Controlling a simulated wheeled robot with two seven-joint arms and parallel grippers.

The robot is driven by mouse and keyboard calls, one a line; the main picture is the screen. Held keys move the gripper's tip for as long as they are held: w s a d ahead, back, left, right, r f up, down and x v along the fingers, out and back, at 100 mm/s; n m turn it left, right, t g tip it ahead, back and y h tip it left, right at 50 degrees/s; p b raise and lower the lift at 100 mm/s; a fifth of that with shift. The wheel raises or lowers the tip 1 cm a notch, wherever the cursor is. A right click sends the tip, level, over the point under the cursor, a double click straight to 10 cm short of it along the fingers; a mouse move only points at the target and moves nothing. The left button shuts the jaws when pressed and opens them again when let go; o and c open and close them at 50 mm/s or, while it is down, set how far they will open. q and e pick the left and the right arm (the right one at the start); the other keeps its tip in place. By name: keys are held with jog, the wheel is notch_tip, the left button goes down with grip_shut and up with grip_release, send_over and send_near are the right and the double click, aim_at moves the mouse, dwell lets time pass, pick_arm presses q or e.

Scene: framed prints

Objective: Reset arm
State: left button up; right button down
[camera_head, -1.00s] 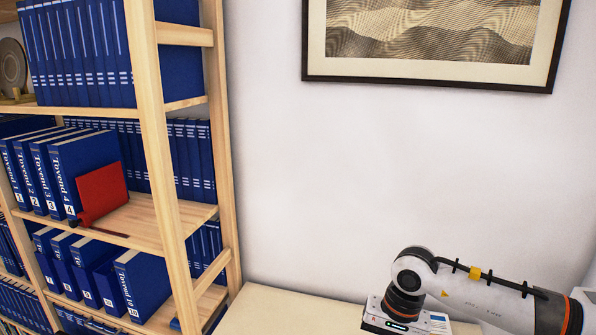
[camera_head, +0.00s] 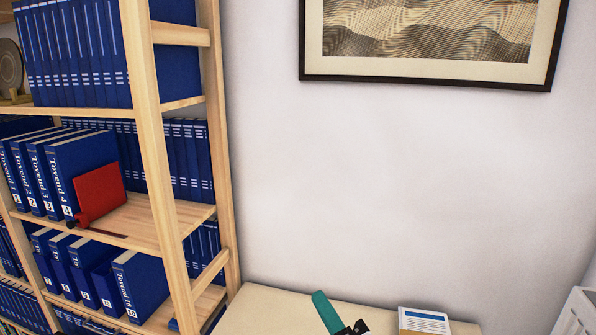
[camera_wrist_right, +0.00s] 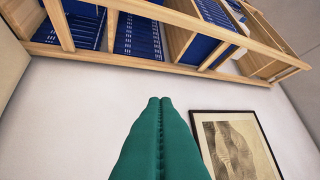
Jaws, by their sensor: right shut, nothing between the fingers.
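My right gripper (camera_head: 325,309) shows at the bottom edge of the head view, in front of the pale low surface. Only its green fingers and a bit of the dark hand are in frame. In the right wrist view the green fingers (camera_wrist_right: 159,100) are pressed together, with nothing between them. The bookshelf and the framed print lie beyond them in that view. My left gripper is not in the head view.
A wooden bookshelf (camera_head: 170,190) with rows of blue books stands at left. A red bookend (camera_head: 99,192) rests on its middle shelf beside the books. A framed print (camera_head: 430,80) hangs on the white wall. A white-and-blue booklet (camera_head: 424,320) lies on the low tabletop (camera_head: 262,310).

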jog(key=s+d+f+m+g+h, duration=0.3)
jog(key=d+f+m+h, duration=0.25)
jog(key=f+m, duration=0.25)
jog(key=s+d+f+m+g+h, duration=0.2)
jog(key=d+f+m+g+h, duration=0.15)
jog(key=d+f+m, duration=0.35)
jog(key=s+d+f+m+g+h, duration=0.15)
jog(key=s+f+m+g, duration=0.35)
jog(key=s, duration=0.5)
jog(key=s+d+f+m+g, duration=0.3)
jog(key=s+f+m+g, duration=0.1)
jog(key=s+f, duration=0.4)
notch_tip(320, 180, down, 31)
jog(key=s+g+b, duration=0.1)
jog(key=s+b, duration=0.1)
jog(key=b, duration=0.4)
pick_arm(q)
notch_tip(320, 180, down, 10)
jog(key=b, duration=0.4)
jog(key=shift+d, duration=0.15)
pick_arm(e)
jog(key=s+d+f+g, duration=0.1)
jog(key=s+d+f, duration=0.1)
jog(key=s+f, duration=1.4)
notch_tip(320, 180, down, 4)
jog(key=shift+d+f+n, duration=0.15)
jog(key=shift+n, duration=0.25)
